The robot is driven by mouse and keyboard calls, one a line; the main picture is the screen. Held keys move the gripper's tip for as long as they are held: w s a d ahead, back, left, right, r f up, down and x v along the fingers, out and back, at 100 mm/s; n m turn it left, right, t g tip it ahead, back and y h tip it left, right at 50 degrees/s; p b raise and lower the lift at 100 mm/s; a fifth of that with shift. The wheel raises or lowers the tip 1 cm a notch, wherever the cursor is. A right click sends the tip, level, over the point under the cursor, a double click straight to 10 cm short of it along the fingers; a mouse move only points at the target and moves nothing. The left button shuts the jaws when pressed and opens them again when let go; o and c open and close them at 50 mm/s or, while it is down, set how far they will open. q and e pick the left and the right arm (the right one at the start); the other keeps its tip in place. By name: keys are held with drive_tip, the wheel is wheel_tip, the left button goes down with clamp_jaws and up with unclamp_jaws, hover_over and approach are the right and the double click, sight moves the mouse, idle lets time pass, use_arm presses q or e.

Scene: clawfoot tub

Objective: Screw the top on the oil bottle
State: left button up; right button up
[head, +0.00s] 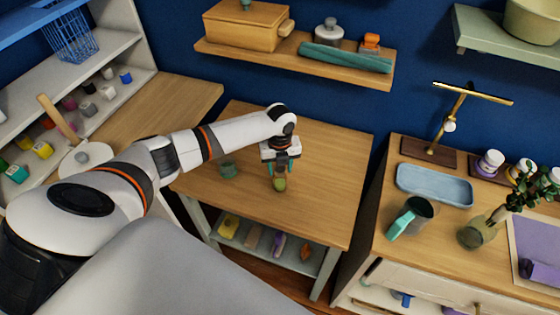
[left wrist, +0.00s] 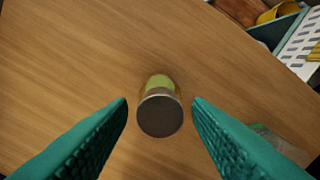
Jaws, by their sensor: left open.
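The oil bottle (head: 280,184) is small and yellow-green and stands on the wooden table under my left gripper (head: 281,168). In the left wrist view, a round grey-brown top (left wrist: 160,116) faces the camera, in line with the bottle's amber and green body (left wrist: 159,82). The top appears to sit on the bottle; whether it is threaded on I cannot tell. My left gripper's teal fingers (left wrist: 160,108) are open, one on each side of the top, with a gap on both sides. My right gripper is not in view.
A lower shelf (head: 262,240) holds several small items. At right, a counter holds a blue tray (head: 435,184) and a dark mug (head: 417,210).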

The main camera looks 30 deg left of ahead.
use_arm(q)
drive_tip(key=shift+c, duration=0.2)
drive_tip(key=c, duration=0.8)
drive_tip(key=shift+c, duration=0.2)
drive_tip(key=shift+f, duration=0.1)
